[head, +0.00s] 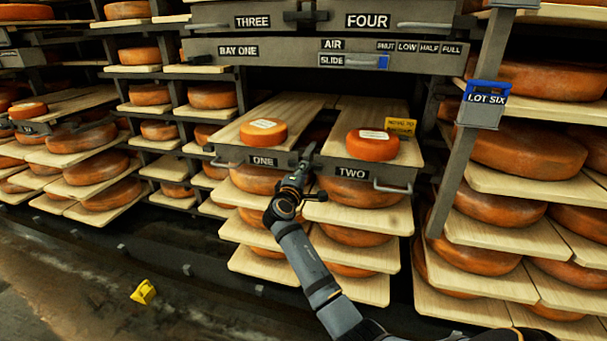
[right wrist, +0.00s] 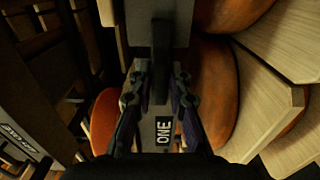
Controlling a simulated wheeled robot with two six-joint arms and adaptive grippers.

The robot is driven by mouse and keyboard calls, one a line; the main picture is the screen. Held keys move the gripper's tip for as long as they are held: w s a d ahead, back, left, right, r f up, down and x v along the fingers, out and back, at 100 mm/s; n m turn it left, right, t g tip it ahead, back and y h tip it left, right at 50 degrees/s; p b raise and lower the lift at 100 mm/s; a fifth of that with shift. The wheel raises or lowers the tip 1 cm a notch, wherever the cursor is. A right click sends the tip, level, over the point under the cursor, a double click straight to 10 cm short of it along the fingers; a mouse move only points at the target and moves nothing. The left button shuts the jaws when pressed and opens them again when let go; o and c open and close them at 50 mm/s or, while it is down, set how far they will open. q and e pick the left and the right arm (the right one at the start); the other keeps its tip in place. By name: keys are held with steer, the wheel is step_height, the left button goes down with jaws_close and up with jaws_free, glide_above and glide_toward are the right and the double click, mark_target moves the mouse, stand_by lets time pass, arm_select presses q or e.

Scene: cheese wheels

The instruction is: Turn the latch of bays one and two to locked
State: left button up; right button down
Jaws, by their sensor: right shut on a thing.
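The bay one drawer front (head: 262,161) bears the label ONE, and the bay two drawer front (head: 353,173) bears the label TWO. Each drawer board carries a small orange cheese wheel, one on bay one (head: 263,133) and one on bay two (head: 372,145). My right gripper (head: 303,166) is at the right end of the bay one front, beside bay two. It is shut on a dark bar-shaped latch (right wrist: 162,55), which stands between the fingers (right wrist: 160,85) in the right wrist view. A latch on bay two cannot be made out. My left gripper is not in view.
Above are fronts labelled THREE (head: 253,21) and FOUR (head: 368,20) and an AIR slide panel (head: 330,53). Racks of large cheese wheels stand on both sides. A blue LOT SIX box (head: 484,103) hangs on the right post. A yellow object (head: 143,291) lies on the floor.

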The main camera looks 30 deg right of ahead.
steer(key=shift+f, duration=0.1)
stand_by(0.3)
steer(key=c, duration=1.3)
jaws_free()
steer(key=v, duration=0.7)
steer(key=shift+s+a, duration=0.15)
steer(key=shift+s, duration=0.05)
